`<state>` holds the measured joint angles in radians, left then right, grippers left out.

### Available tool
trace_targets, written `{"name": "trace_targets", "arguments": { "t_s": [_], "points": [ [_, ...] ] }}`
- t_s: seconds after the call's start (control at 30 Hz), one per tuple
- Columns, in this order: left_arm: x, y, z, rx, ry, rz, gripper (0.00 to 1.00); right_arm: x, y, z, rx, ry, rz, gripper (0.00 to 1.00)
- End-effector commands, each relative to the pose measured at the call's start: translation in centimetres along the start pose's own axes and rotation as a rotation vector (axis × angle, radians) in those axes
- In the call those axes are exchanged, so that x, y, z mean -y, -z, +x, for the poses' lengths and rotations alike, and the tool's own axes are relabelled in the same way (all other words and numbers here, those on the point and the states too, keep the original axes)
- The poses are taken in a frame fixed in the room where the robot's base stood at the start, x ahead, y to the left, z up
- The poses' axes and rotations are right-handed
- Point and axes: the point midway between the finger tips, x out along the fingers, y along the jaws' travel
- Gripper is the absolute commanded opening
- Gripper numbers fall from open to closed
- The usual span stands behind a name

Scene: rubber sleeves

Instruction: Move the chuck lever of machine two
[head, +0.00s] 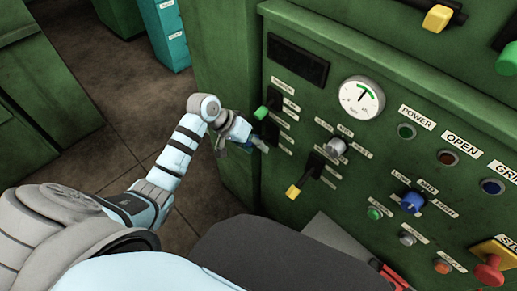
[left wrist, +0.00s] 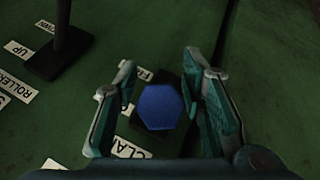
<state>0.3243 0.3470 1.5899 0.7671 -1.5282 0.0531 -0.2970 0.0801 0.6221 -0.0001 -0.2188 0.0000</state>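A lever with a blue six-sided knob (left wrist: 160,107) stands on a dark slot plate on the green panel, in the left wrist view. Labels beside it are partly covered; one seems to read "CLAMP" (left wrist: 130,149). My left gripper (left wrist: 160,70) is open, with one finger on each side of the knob and gaps visible on both sides. In the head view the left gripper (head: 257,143) is at the panel's left edge, below a green-knobbed lever (head: 261,112), and hides most of the blue-knobbed one. My right gripper is in neither view.
A dark lever (left wrist: 66,38) marked "ROLLERS" with "UP" and "DOWN" rises close by in the left wrist view. The head view shows a yellow-tipped lever (head: 294,191), a grey knob (head: 337,146), a gauge (head: 361,97) and several buttons rightward. Open floor (head: 110,110) lies left.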

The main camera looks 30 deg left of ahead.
Motion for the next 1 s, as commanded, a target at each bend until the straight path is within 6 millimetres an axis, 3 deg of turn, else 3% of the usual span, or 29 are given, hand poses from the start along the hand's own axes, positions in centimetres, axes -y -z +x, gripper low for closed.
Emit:
{"name": "trace_targets", "arguments": {
  "t_s": [0.33,0.57,0.8,0.83,1.0],
  "points": [
    [-0.05,0.01,0.58,0.001,0.000,0.000,0.37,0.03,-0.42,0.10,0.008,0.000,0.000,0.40],
    [-0.07,0.01,0.57,0.001,0.000,0.001,0.00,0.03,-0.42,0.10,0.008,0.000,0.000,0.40],
    [-0.06,0.02,0.53,0.001,0.000,0.001,0.00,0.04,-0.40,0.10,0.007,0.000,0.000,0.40],
    [-0.96,-0.02,0.90,0.000,-0.004,0.002,0.00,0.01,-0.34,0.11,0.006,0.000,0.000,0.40],
    [-0.21,0.23,0.82,-0.010,-0.007,0.004,0.00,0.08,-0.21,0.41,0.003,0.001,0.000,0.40]
  ]
}}
